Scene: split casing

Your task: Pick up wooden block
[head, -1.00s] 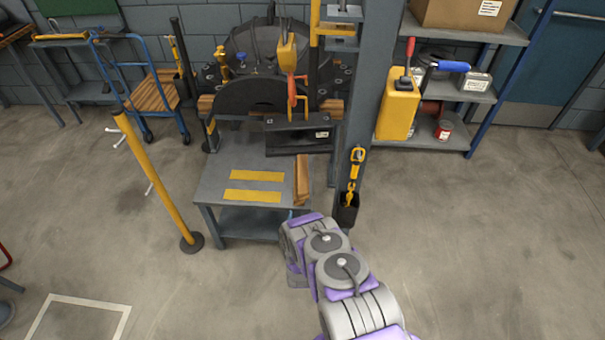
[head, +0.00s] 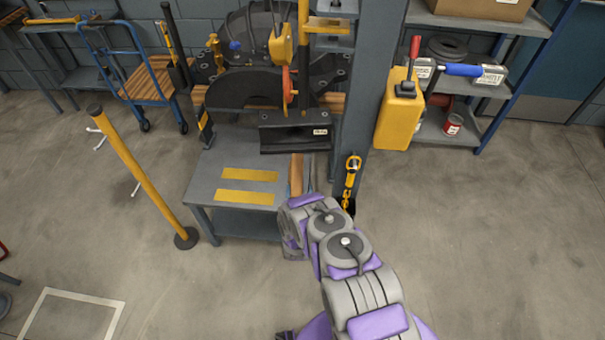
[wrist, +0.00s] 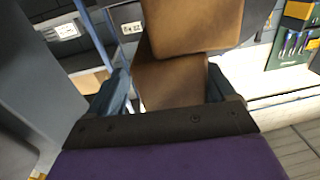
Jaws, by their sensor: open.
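The wooden block (head: 296,174) stands at the right edge of the grey work table (head: 203,180) in the head view, its lower part hidden behind my arm. In the wrist view a brown wooden piece (wrist: 168,84) shows between the blue-grey fingers of my gripper (wrist: 165,92), with a gap on the left. A larger brown face (wrist: 192,25) is above it; I cannot tell if both belong to the block. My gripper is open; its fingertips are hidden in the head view. Contact with the block cannot be told.
A grey column (head: 366,110) with a yellow chain (head: 350,183) stands close to the right. A yellow post (head: 140,172) stands left of the table. Open floor lies in front.

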